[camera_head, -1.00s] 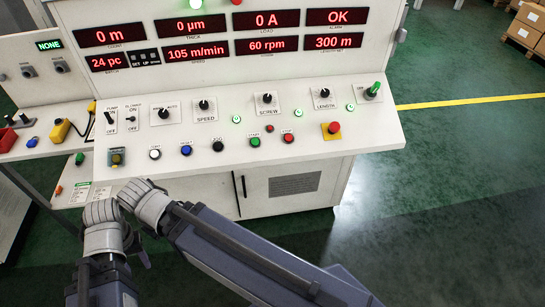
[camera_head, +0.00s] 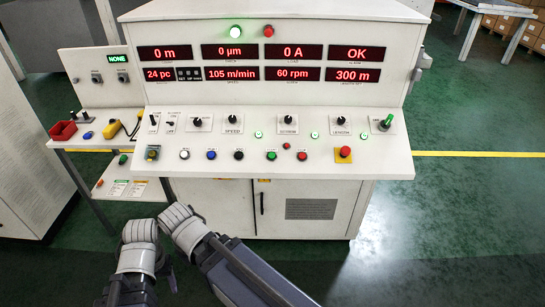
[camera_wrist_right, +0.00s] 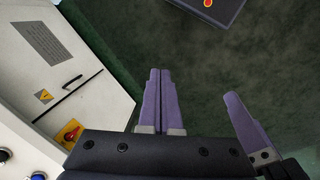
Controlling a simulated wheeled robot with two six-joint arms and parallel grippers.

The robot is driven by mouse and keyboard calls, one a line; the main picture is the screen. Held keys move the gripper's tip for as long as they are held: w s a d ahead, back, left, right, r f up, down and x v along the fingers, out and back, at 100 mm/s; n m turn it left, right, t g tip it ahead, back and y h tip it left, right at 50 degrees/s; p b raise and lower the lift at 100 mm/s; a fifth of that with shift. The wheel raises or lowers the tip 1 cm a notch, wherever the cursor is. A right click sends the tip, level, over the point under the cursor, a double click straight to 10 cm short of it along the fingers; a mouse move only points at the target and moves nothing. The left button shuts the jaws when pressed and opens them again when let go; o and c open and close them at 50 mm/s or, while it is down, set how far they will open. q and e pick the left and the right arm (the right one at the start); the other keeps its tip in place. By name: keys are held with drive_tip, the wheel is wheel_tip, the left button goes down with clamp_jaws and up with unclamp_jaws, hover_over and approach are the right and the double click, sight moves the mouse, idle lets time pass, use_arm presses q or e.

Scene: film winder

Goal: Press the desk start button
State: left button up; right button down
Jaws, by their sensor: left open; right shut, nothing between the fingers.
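The start button is a small round green button (camera_head: 271,155) in the front row of the sloping white desk (camera_head: 370,165), left of a red button. Nothing covers it in the head view. My two arms fold together low in front of the cabinet, below and left of the button. My left gripper (camera_head: 169,267) is mostly hidden by the arms, apart from the desk. My right gripper (camera_wrist_right: 163,102) shows two purple fingers shut together and empty above the floor in the right wrist view. A separate purple finger (camera_wrist_right: 245,122) stands to its right.
A red mushroom button on a yellow plate (camera_head: 343,154) sits at the desk's right. Black, blue and white buttons lie left of the green one. A side shelf (camera_head: 80,143) with a red bin (camera_head: 63,130) stands left. Floor at the right (camera_head: 450,230) is clear.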

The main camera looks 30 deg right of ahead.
use_arm(q)
drive_tip(key=shift+o, duration=0.5)
drive_tip(key=shift+f+b, duration=0.3)
drive_tip(key=shift+f, duration=0.05)
use_arm(e)
drive_tip(key=w+d+n+t+h, duration=0.2)
drive_tip(key=w+d+t, duration=0.1)
drive_tip(key=w+d, duration=0.6)
drive_tip(key=n+t+h+b, duration=0.1)
drive_tip(key=n+t+h, duration=0.55)
drive_tip(key=n, duration=0.25)
approach(272, 155)
wheel_tip(272, 155, up, 7)
drive_tip(key=d, duration=0.2)
use_arm(q)
drive_tip(key=shift+f, duration=0.6)
use_arm(e)
drive_tip(key=shift+w+d+r+h, duration=0.3)
drive_tip(key=shift+w+h, duration=0.15)
drive_tip(key=shift+w, duration=0.1)
drive_tip(key=shift+f, duration=0.1)
